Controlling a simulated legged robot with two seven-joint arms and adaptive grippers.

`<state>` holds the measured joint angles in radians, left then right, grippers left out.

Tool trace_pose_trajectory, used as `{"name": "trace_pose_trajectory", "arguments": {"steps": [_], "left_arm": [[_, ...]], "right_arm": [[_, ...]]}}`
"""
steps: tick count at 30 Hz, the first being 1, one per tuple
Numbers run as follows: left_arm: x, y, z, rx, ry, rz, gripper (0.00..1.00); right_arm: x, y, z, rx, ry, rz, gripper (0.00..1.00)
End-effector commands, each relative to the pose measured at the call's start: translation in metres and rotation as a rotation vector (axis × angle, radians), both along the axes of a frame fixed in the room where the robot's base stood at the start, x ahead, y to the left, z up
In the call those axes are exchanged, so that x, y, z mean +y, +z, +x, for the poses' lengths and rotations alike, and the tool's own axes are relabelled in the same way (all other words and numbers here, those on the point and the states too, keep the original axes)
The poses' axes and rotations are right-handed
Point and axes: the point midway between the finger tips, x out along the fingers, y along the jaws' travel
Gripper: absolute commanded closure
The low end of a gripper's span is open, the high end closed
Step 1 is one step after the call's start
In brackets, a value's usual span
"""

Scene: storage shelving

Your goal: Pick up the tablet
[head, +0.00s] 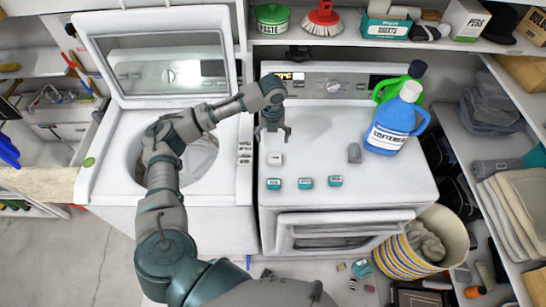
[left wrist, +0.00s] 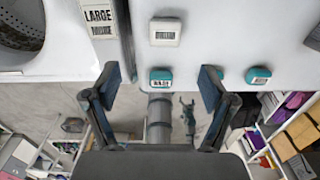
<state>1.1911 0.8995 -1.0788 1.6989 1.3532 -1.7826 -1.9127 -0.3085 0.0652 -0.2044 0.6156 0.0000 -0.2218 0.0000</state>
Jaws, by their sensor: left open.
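Small labelled blocks that could be the tablet lie on the white dryer top (head: 400,180). Three are teal with pale labels: left (head: 273,184), middle (head: 305,183) and right (head: 335,181). A white block (head: 275,159) lies behind the left teal one. My left gripper (head: 273,133) is open, empty and above the dryer top, near the white block. In the left wrist view, the left teal block (left wrist: 160,78) shows between my open fingertips (left wrist: 160,84), and the white block (left wrist: 165,32) shows beyond them. One finger partly hides the middle teal block.
A blue bottle (head: 391,125) and a green bottle (head: 386,91) stand at the dryer's back right. A small grey object (head: 354,153) lies left of them. The open washer (head: 115,135) is at left. A shelf (head: 350,42) overhangs the back.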

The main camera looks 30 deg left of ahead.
Motion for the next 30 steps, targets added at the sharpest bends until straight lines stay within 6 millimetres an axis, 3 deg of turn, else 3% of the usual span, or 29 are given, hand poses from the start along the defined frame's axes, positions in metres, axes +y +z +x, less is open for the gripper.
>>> {"name": "trace_pose_trajectory", "arguments": {"steps": [2, 5, 15, 23, 30], "left_arm": [[-0.003, -0.02, 0.002, 0.006, -0.002, 0.0, 0.17], [-0.003, -0.041, 0.003, 0.005, -0.001, 0.002, 0.17], [0.004, -0.076, 0.002, 0.003, 0.0, -0.003, 0.17], [0.005, -0.113, 0.005, 0.002, 0.0, -0.002, 0.17], [0.002, -0.117, 0.005, 0.0, -0.001, -0.001, 0.17]], "right_arm": [[-0.001, 0.002, -0.013, 0.018, 0.002, -0.002, 0.0], [-0.006, 0.003, -0.017, 0.024, 0.004, -0.008, 0.0], [-0.022, 0.01, 0.03, -0.043, 0.0, -0.024, 0.0], [-0.017, 0.014, 0.009, -0.015, -0.001, -0.019, 0.0], [-0.002, 0.013, 0.003, -0.005, 0.0, -0.002, 0.0]]}}
